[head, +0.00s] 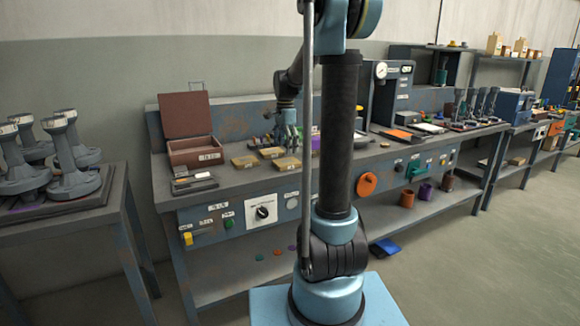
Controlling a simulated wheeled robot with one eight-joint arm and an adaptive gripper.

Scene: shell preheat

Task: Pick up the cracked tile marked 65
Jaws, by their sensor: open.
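Several small flat yellowish tiles lie on the workbench, one at the left (245,162), one at the back (271,153) and one at the front right (287,164). Their markings are too small to read, so I cannot tell which is marked 65 or cracked. My gripper (287,143) is open, pointing down just behind and above the tiles. Its fingertips are small and partly blend with the things behind it. My own arm column hides part of the bench to the right of the tiles.
An open brown box (194,152) with its lid raised stands left of the tiles. A small tray (194,183) lies in front of it. A gauge machine (390,95) stands right of my arm. A side table (75,211) holds several grey stands.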

